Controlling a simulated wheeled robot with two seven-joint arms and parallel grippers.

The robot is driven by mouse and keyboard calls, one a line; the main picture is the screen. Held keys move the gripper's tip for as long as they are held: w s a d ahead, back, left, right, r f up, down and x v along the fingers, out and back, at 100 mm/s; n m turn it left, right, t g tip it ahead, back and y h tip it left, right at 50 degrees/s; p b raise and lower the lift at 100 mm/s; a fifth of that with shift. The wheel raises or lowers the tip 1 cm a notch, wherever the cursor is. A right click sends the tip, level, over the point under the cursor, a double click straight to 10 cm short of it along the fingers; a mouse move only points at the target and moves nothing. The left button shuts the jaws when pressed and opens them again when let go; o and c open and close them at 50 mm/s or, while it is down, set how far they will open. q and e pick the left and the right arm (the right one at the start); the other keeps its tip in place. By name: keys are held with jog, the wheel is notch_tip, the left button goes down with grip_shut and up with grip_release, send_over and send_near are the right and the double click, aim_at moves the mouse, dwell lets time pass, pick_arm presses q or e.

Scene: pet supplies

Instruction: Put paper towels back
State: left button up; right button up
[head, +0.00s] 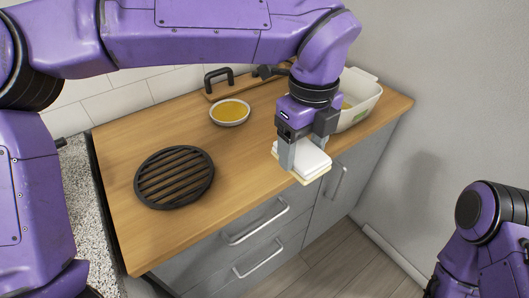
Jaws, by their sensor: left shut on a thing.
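My left gripper (304,152) points down over the front right part of the wooden counter. It is shut on a white stack of paper towels (311,158) with a pale yellow layer underneath. The stack is near the counter's front edge; I cannot tell whether it touches the counter. A white bin (366,97) with a green label stands behind and right of the gripper, partly hidden by it. My right arm shows at the lower right, but its gripper is out of view.
A round black slatted trivet (174,177) lies on the wooden counter (240,185) at the left. A small bowl with yellow-orange contents (230,112) sits behind the middle. A board with a black handle (219,78) is at the back. Grey drawers (262,232) are below. The counter's middle is clear.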

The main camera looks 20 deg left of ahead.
pick_arm(q)
jog(key=w+a+f+p, duration=0.3)
jog(key=w+a+f, duration=0.1)
jog(key=w+a, duration=0.25)
jog(key=p, duration=0.1)
send_over(261, 164)
notch_tip(261, 164, down, 5)
jog(key=shift+f, duration=0.1)
notch_tip(261, 164, down, 3)
jog(key=shift+a+r+p, duration=0.1)
jog(key=shift+p, duration=0.2)
jog(key=shift+w+f, duration=0.1)
jog(key=shift+f, duration=0.3)
jog(key=shift+f, duration=0.15)
jog(key=o, duration=1)
